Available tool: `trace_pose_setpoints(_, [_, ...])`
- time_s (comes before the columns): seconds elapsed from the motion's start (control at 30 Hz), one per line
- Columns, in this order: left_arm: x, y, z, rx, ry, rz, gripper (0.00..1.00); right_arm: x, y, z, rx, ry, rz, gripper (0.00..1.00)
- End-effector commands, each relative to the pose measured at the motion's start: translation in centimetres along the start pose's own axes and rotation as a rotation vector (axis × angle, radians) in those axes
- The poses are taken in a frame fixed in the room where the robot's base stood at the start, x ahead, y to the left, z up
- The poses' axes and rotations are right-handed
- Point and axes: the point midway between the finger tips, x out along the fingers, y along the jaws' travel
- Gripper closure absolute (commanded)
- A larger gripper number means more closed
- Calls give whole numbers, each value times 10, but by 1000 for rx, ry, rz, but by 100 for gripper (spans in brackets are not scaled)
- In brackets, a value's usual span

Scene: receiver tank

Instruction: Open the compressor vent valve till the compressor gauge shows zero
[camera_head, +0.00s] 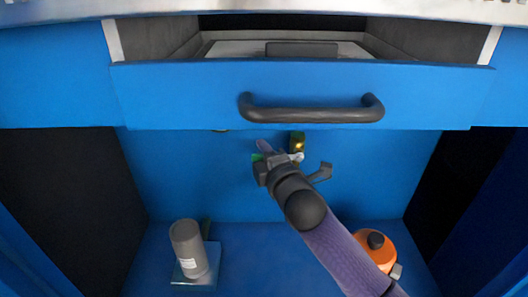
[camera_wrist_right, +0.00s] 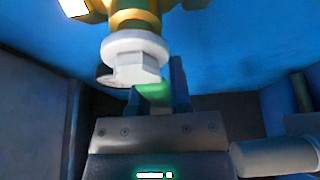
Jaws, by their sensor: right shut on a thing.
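A brass valve (camera_head: 297,142) is below the open drawer in the head view. In the right wrist view its brass body (camera_wrist_right: 135,18) is at the top, with a white hex nut (camera_wrist_right: 135,58) under it. A green handle (camera_wrist_right: 154,94) below the nut lies between the fingers of my right gripper (camera_wrist_right: 160,88). The gripper (camera_head: 263,157) is shut on this handle, and only a little green shows in the head view. I cannot make out a gauge face in either view. My left gripper is not in view.
An open blue drawer (camera_head: 180,92) with a dark handle (camera_head: 312,113) overhangs the bay. A grey cylinder (camera_head: 187,247) stands on a small plate (camera_head: 202,282) at lower left. An orange round object (camera_head: 373,253) sits at lower right beside my arm. The floor between them is clear.

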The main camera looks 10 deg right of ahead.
Motion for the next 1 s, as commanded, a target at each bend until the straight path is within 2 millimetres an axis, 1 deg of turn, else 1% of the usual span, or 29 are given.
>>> trace_pose_setpoints(0.37, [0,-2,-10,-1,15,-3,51,0,-1,0,0,-1,-3,100])
trace_pose_setpoints(0.77, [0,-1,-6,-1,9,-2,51,0,-2,0,3,-1,-3,100])
trace_pose_setpoints(1.0, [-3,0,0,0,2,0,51,0,3,0,63,0,20,100])
